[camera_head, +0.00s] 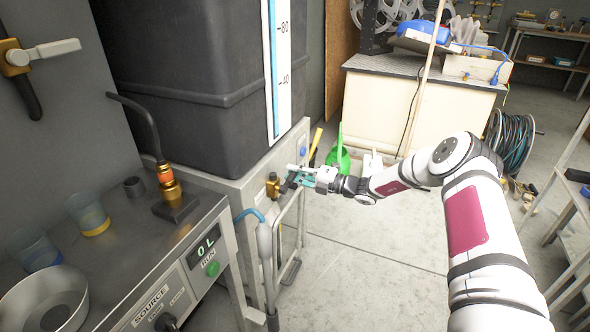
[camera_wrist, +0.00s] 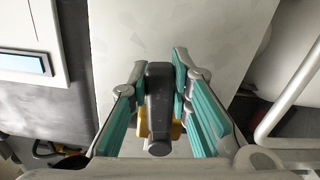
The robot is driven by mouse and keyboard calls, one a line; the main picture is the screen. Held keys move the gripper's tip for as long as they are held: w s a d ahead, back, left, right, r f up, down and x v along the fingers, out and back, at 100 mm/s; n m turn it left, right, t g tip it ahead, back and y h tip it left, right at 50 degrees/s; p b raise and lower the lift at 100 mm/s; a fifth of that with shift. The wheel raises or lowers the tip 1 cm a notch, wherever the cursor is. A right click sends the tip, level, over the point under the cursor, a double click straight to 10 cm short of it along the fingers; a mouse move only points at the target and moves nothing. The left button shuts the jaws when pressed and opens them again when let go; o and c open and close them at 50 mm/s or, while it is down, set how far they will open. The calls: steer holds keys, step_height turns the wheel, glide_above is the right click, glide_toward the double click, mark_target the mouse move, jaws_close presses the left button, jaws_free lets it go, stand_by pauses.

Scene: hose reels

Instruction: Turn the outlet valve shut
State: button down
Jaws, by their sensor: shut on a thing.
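The outlet valve (camera_head: 272,186) is a small brass fitting on the pale stand under the dark tank in the head view. In the wrist view its dark lever handle (camera_wrist: 158,100) runs lengthwise between my fingers, with yellow brass (camera_wrist: 176,131) showing beside and behind it. My gripper (camera_head: 292,180) is at the valve, its teal fingers on either side of the handle and shut on it. The wrist view shows the gripper (camera_wrist: 160,78) from close up. In the head view the fingers partly hide the handle.
The dark tank (camera_head: 190,90) with a blue level gauge (camera_head: 279,70) stands above. A control bench (camera_head: 150,255) reading "0L" is at left. A green watering can (camera_head: 339,158) stands behind. Floor at centre is clear.

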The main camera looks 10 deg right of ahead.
steer(key=shift+f+m, duration=0.75)
steer(key=shift+m, duration=0.05)
steer(key=shift+b, duration=0.3)
steer(key=c, duration=1.4)
jaws_free()
steer(key=shift+c, duration=0.2)
steer(key=shift+d, duration=0.1)
steer(key=v, duration=1.2)
